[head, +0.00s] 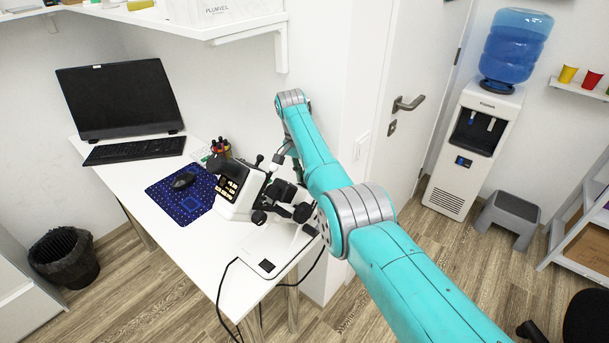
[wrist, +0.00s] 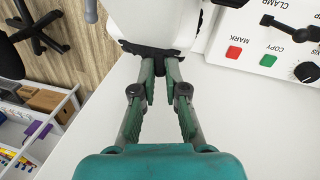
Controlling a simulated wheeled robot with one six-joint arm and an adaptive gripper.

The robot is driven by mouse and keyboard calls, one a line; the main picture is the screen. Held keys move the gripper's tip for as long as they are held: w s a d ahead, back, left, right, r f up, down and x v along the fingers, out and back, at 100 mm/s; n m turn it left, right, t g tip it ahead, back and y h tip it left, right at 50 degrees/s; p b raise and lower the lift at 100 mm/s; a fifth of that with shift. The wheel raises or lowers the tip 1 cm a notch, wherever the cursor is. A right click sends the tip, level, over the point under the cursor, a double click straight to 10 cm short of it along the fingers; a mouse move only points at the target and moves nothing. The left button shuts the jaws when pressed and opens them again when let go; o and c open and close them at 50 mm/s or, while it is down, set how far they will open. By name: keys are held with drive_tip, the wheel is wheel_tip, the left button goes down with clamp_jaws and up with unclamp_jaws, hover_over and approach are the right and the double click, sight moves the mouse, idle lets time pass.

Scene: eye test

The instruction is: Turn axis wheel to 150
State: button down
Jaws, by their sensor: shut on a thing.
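A white lensmeter-like device (head: 243,192) with a black eyepiece stands on the desk. In the wrist view my gripper (wrist: 157,66) has its fingers close together on a black part at the edge of the device's white body (wrist: 155,20). This black part (wrist: 132,46) appears to be the axis wheel, seen nearly edge-on; no scale or number on it is readable. In the head view my arm reaches over the device, and the fingertips cannot be made out among the dark parts. A panel shows a red MARK button (wrist: 233,53), a green COPY button (wrist: 268,60) and a black knob (wrist: 306,72).
The white desk (head: 160,215) also holds a laptop-like screen (head: 118,97), a keyboard (head: 134,150), a blue mouse mat (head: 190,207) and a pen holder (head: 220,148). A wall shelf (head: 240,30) hangs above. A water dispenser (head: 475,150) stands beyond the door.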

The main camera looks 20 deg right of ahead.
drive_tip(key=shift+w+a+n, duration=0.1)
drive_tip(key=shift+n, duration=0.2)
idle(0.4)
drive_tip(key=c, duration=1.2)
unclamp_jaws()
wheel_tip(320, 180, up, 10)
drive_tip(key=shift+f, duration=0.1)
